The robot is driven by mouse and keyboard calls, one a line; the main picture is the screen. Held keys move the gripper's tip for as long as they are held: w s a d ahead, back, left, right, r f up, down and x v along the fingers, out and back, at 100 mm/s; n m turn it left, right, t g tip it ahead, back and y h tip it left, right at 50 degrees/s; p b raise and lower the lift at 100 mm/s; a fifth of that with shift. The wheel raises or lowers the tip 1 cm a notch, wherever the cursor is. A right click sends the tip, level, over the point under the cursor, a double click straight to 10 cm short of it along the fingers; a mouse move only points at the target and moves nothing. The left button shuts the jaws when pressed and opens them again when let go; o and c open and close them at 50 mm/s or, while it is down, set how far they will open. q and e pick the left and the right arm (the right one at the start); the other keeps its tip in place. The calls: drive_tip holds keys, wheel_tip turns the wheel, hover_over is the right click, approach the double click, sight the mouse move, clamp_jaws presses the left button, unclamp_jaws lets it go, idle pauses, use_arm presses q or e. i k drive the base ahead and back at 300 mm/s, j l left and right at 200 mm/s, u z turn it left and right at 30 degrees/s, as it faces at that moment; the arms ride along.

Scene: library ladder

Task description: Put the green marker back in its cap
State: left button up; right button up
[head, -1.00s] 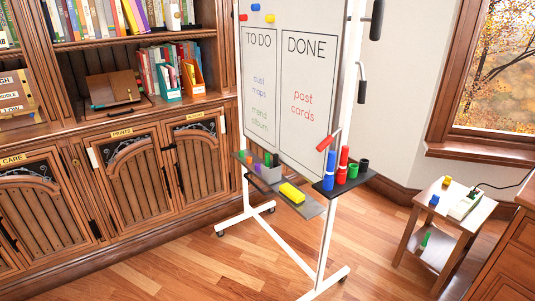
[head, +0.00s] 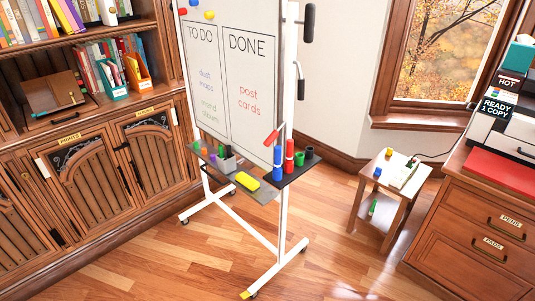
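A small green object, which looks like the green marker (head: 373,207), is on the lower shelf of the small wooden side table at the right. It is too small to tell whether its tip is bare. On the black shelf (head: 290,173) at the whiteboard's right end, a short green cylinder (head: 299,160), which looks like the green cap, stands beside a black one (head: 309,152). A blue marker (head: 278,164) and a red marker (head: 289,157) stand upright there. Neither of my grippers is in view.
The whiteboard (head: 235,80) stands on a wheeled white frame. A tray with a yellow eraser (head: 247,181) hangs below it. The side table (head: 389,175) stands between the whiteboard and a wooden desk (head: 490,220). Wood floor (head: 330,240) between whiteboard and side table is clear. Bookcases line the left.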

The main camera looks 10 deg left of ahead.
sight(303, 162)
drive_tip(key=i+j+z, duration=0.45)
drive_tip(key=j, duration=0.15)
drive_tip(key=j+z, duration=0.25)
drive_tip(key=i+j+z, duration=0.2)
drive_tip(key=j, duration=0.25)
drive_tip(key=j+z, duration=0.25)
drive_tip(key=j, duration=0.15)
